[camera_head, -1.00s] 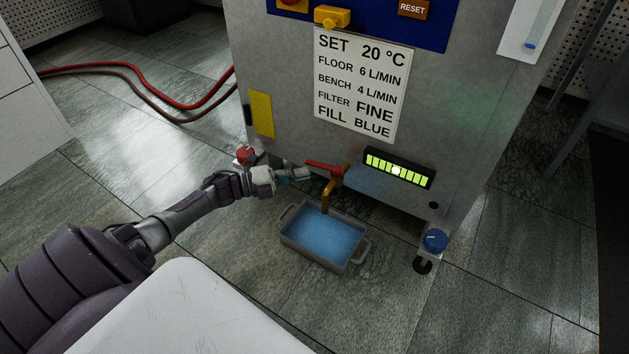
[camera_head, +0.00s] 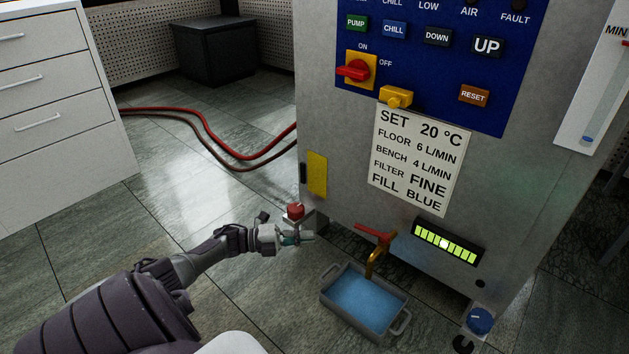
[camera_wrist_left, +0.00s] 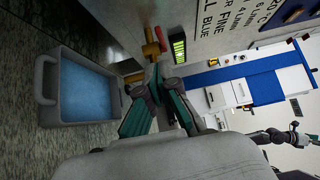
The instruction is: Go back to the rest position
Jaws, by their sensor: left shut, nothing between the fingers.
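My left gripper (camera_head: 302,238) is shut and empty, in front of the lower left of the grey machine (camera_head: 340,215). It also shows in the left wrist view (camera_wrist_left: 165,75). It is apart from the red-handled tap (camera_head: 375,234), which is to its right. Under the tap's brass spout, a grey tray (camera_head: 403,324) of blue liquid stands on the floor. The tray is at the left of the left wrist view (camera_wrist_left: 45,85).
The machine has a blue control panel (camera_head: 430,70), a label sheet (camera_head: 415,160) and a lit green gauge (camera_head: 446,243). A red knob (camera_head: 295,211) sits just behind my left gripper. White drawers (camera_head: 60,110) stand at the left. Red hoses (camera_head: 210,135) cross the floor.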

